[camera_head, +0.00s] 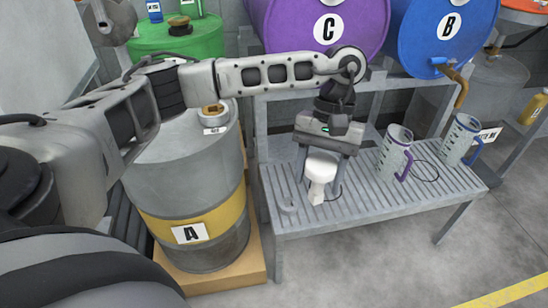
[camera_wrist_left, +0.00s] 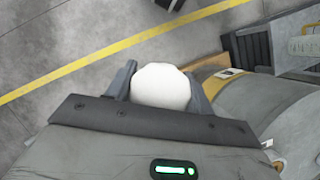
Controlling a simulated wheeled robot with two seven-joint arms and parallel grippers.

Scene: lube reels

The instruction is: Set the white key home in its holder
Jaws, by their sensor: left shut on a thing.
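The white key (camera_head: 320,168) has a rounded head and a narrower stem pointing down. My left gripper (camera_head: 319,174) is shut on its head, with one finger on each side. In the left wrist view the key's white head (camera_wrist_left: 161,87) shows between the two fingers. The key is over the front of the grey slatted bench (camera_head: 375,205); whether its lower end touches the bench I cannot tell. I cannot make out the key's holder for certain. My right gripper is not in view.
A purple drum C (camera_head: 290,22) and a blue drum B (camera_head: 420,30) lie above the bench. Two measuring jugs, one with a purple handle (camera_head: 393,152) and one with a blue handle (camera_head: 458,140), stand right of the key. Grey drum A (camera_head: 180,165) stands left.

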